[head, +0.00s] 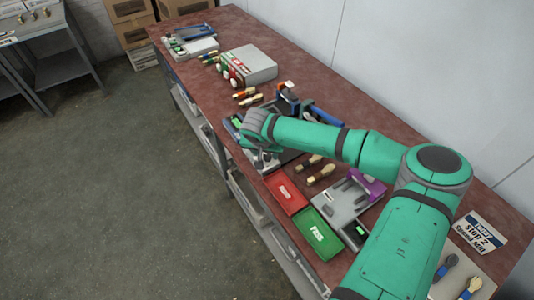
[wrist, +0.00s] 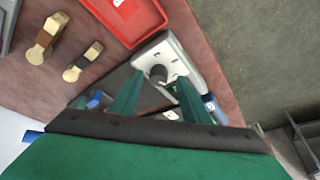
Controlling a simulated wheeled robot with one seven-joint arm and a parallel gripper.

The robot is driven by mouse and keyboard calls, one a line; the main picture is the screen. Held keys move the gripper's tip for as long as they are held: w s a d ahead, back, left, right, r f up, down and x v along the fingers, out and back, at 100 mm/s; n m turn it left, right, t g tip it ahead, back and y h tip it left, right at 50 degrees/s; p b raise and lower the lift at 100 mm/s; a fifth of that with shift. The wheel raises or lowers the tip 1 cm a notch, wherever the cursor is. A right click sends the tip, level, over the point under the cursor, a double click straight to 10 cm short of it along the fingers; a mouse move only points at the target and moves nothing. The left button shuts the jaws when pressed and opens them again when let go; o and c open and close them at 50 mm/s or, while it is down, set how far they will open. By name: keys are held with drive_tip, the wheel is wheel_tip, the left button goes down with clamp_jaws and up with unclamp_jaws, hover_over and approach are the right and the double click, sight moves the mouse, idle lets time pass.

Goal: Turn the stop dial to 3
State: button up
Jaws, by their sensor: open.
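The stop dial (wrist: 158,74) is a grey round knob on a pale plate with small dark marks around it, in the wrist view. The marks are too small to read, so I cannot tell its setting. My gripper (wrist: 160,79) is open, its two green fingers on either side of the dial as seen from the wrist. I cannot tell whether they touch it. In the head view my gripper (head: 256,128) is over the press (head: 288,103) on the bench and hides the dial and much of the press.
A red tray (head: 285,193) and a green tray marked Pass (head: 318,233) lie nearer on the bench (head: 345,100). Wooden-handled pieces (head: 321,174) lie beside a grey fixture with a purple part (head: 368,187). A grey box (head: 250,64) stands farther back.

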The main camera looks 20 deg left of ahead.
drive_tip(key=shift+w+d+f, duration=0.1)
drive_tip(key=shift+w+f, duration=0.05)
drive_tip(key=shift+f, duration=0.15)
drive_tip(key=c, duration=1)
drive_tip(key=shift+w, duration=0.1)
